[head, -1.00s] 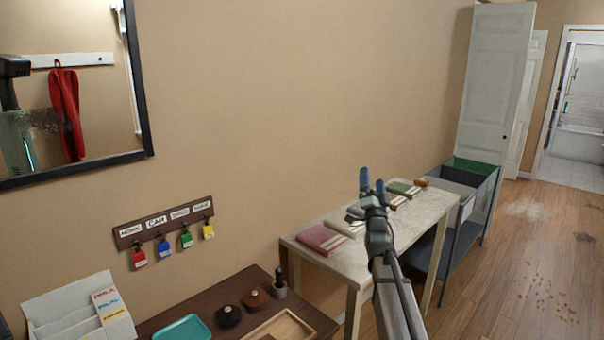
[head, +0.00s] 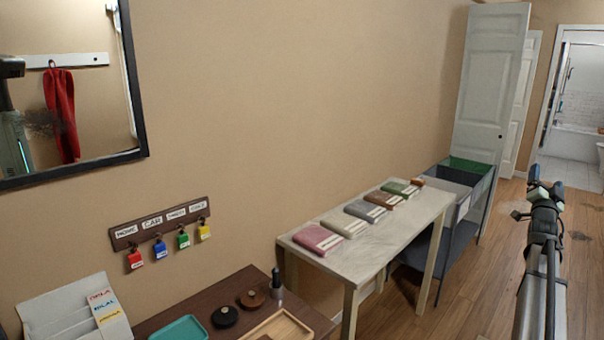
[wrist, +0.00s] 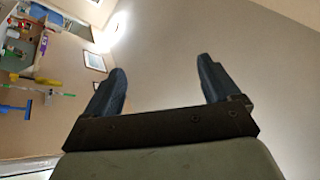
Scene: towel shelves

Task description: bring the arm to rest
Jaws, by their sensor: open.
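My gripper (head: 546,182) is at the right of the head view, raised over the wooden floor and to the right of the table with towels. In the wrist view my gripper (wrist: 165,88) shows two blue fingers spread wide apart with nothing between them. The wrist camera looks past the fingers at bare wall or ceiling.
A light table (head: 330,262) holds a row of folded towels (head: 342,228). A grey bin unit (head: 462,225) stands behind it. A dark wooden desk (head: 240,285) with a teal tray (head: 180,329) is at lower left. Open floor (head: 400,318) lies between the table and my arm.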

